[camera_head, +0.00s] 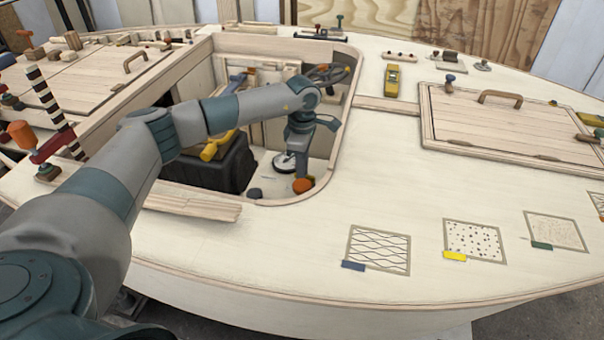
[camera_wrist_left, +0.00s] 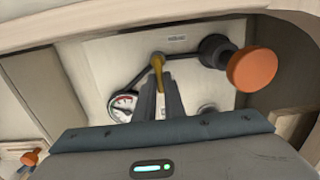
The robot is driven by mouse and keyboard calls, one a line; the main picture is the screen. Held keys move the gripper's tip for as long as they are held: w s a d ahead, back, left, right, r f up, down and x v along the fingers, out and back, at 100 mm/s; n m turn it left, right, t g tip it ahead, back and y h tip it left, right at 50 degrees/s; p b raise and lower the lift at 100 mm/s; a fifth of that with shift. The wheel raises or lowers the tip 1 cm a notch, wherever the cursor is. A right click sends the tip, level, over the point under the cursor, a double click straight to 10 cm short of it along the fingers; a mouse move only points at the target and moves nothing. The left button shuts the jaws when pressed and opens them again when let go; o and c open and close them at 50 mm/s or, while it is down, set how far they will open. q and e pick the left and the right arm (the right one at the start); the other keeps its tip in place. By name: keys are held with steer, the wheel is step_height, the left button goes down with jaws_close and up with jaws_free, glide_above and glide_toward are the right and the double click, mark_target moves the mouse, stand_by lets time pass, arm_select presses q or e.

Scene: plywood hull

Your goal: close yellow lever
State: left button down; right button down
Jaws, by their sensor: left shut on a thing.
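The yellow lever (camera_wrist_left: 157,64) shows in the left wrist view, in front of a pale panel. It points down toward me, and its lower end lies between my fingers. My left gripper (camera_wrist_left: 160,83) is shut on it. In the head view my left gripper (camera_head: 299,160) reaches down into the hull's opening. I cannot make out the lever there, as my arm and gripper are in front of that spot.
An orange knob (camera_wrist_left: 252,69) on a dark fitting sits right of the lever, and a round gauge (camera_wrist_left: 122,106) sits left of it. A black box (camera_head: 220,165) stands inside the opening, whose wooden rim (camera_head: 340,160) surrounds my arm.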

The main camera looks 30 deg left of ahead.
steer(key=shift+r, duration=0.4)
arm_select(q)
steer(key=shift+w, duration=0.1)
steer(key=c, duration=1.8)
jaws_free()
steer(key=shift+c, duration=0.2)
steer(key=shift+r, duration=0.1)
